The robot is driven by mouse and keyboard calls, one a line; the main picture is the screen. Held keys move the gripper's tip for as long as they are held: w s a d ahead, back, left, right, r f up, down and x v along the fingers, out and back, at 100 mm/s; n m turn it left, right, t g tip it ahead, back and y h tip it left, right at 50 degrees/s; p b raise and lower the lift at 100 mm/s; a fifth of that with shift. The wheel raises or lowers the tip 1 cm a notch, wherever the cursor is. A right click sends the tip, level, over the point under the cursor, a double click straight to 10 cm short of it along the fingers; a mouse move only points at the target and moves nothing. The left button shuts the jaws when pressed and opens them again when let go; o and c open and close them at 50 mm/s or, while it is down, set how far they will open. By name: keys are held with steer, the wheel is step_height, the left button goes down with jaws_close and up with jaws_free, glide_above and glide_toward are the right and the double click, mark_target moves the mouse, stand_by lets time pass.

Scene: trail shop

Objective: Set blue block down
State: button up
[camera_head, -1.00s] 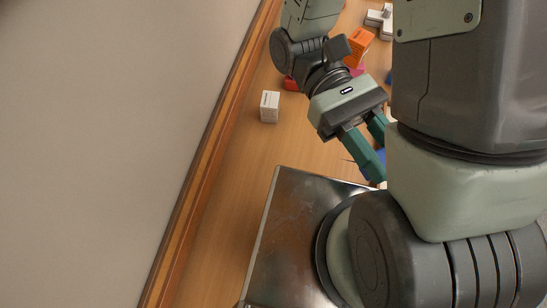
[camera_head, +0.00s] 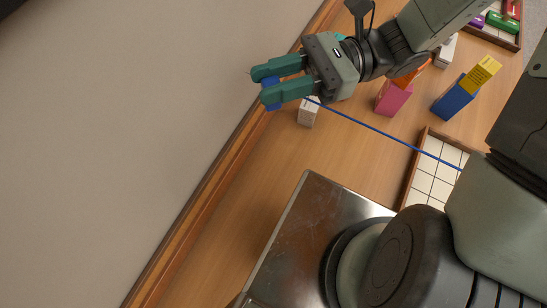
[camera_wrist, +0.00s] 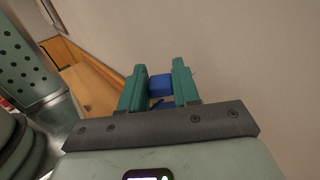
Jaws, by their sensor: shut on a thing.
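A small blue block (camera_head: 270,95) is pinched between the teal fingers of my gripper (camera_head: 264,84). The fingers reach leftward, over the table's raised wooden edge by the wall in the head view. The block also shows between the fingertips in the wrist view (camera_wrist: 161,86), with the pale wall behind it. Its underside is hidden, and I cannot tell its exact height. A thin blue line (camera_head: 385,132) runs from near my gripper towards the right.
A white box (camera_head: 308,112) stands below my gripper in the head view. A pink block (camera_head: 393,98), a larger blue block (camera_head: 453,102) and a yellow block (camera_head: 481,73) are to the right. A white-tiled tray (camera_head: 424,182) lies lower right. Bare table (camera_head: 255,175) lies between.

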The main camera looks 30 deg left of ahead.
step_height(320, 180, down, 26)
steer(key=shift+r, duration=0.1)
stand_by(0.4)
steer(key=o, duration=1)
steer(key=shift+o, duration=0.2)
steer(key=shift+w+d, duration=0.15)
steer(key=v, duration=0.4)
steer(key=shift+w+d, duration=0.15)
steer(key=shift+w, duration=0.05)
step_height(320, 180, up, 7)
